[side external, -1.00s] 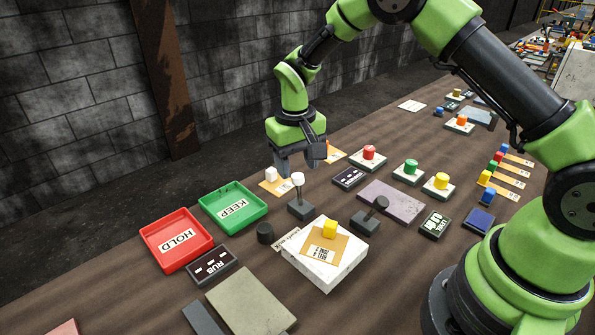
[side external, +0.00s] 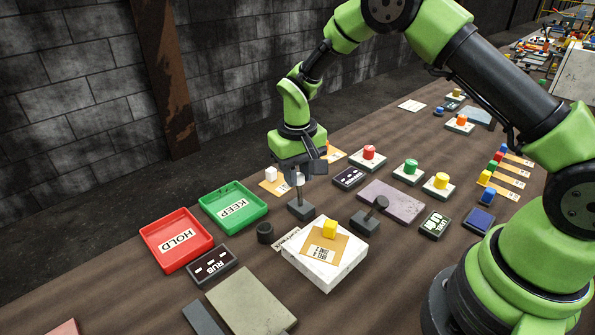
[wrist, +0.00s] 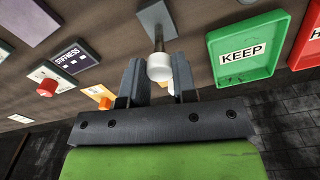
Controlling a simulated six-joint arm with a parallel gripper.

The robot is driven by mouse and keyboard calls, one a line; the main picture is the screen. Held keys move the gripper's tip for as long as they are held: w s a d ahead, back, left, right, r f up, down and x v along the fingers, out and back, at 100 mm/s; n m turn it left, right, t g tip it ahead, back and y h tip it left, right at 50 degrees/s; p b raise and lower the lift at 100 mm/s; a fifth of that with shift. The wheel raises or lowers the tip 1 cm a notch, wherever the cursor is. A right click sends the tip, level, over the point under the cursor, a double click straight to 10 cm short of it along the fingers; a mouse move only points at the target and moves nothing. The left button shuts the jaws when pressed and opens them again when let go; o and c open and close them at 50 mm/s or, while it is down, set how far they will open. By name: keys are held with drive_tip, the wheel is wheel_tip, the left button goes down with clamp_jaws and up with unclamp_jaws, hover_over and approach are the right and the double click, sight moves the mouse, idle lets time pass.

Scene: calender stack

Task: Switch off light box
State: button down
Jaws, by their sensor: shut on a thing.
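The lever (side external: 301,209) with a white knob stands on a dark base in the middle of the table. My gripper (side external: 301,178) is at the top of this lever, with its fingers around the knob. In the wrist view the white knob (wrist: 160,68) lies between the two fingers, and the stem runs down to the grey base. A white box (side external: 325,268) stands in front of the lever, with a tan printed card and a yellow block on top. A small label (side external: 290,239) lies beside it, partly hidden and too small to read surely. Whether the box is lit is hard to tell.
A second lever (side external: 370,217) with a dark knob stands to the right. The green KEEP tray (side external: 262,210) and red HOLD tray (side external: 145,240) lie left. A dark round knob (side external: 265,232) sits nearby. Red, green and yellow buttons stand behind to the right.

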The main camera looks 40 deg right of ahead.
drive_tip(key=shift+s+t, duration=1)
drive_tip(key=shift+t, duration=0.4)
drive_tip(key=c, duration=0.9)
unclamp_jaws()
drive_tip(key=v, duration=1)
drive_tip(key=shift+w, duration=0.1)
